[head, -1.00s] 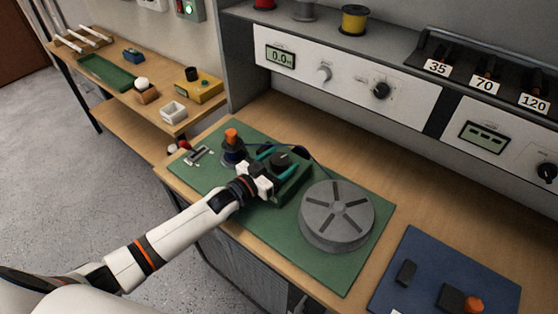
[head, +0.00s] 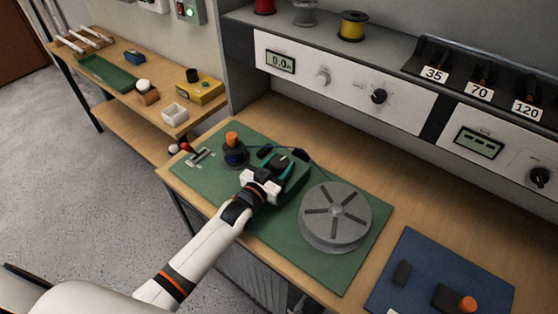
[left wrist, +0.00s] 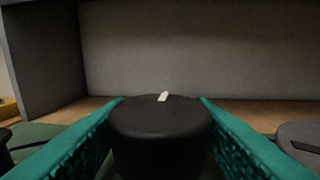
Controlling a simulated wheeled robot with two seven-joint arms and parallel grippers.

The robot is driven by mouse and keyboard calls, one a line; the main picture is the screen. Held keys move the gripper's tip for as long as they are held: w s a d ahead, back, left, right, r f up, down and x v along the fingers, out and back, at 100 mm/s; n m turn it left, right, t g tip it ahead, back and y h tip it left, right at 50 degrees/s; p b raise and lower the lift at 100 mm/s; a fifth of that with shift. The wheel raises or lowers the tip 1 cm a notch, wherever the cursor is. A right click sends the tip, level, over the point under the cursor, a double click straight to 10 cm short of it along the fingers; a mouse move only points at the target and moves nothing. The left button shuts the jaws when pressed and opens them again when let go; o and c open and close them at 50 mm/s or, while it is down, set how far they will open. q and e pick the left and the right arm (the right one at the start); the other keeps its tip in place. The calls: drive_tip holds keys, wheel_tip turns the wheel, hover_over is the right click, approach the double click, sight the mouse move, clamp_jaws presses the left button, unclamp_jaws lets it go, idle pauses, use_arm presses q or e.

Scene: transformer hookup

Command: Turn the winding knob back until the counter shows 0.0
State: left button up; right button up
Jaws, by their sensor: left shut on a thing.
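The winding knob (head: 282,160) is black and sits on a green box on the green mat. In the left wrist view the knob (left wrist: 160,130) shows a short white mark on top, pointing away and slightly right. My left gripper (head: 276,163) is shut on the knob, with its teal fingers on either side in the wrist view. The counter (head: 280,62) on the upper panel appears to read 0.0 m, though the digits are small. My right gripper is not in view.
A grey slotted drum (head: 336,212) stands right of the knob on the green mat (head: 335,275). A spool post with an orange top (head: 232,139) stands to its left. A blue mat (head: 425,260) lies at the lower right. The bench between the mats is bare.

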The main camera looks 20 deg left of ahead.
use_arm(q)
drive_tip(key=shift+r+n+y, duration=0.15)
drive_tip(key=shift+n+y, duration=0.35)
drive_tip(key=shift+y, duration=0.3)
drive_tip(key=o, duration=1)
drive_tip(key=s, duration=0.3)
drive_tip(key=s+a+b, duration=0.1)
drive_tip(key=s, duration=0.3)
drive_tip(key=s+a, duration=0.1)
drive_tip(key=s, duration=0.2)
drive_tip(key=shift+s+f, duration=0.2)
drive_tip(key=shift+s, duration=0.1)
drive_tip(key=shift+s+a+r, duration=0.1)
drive_tip(key=shift+s, duration=0.5)
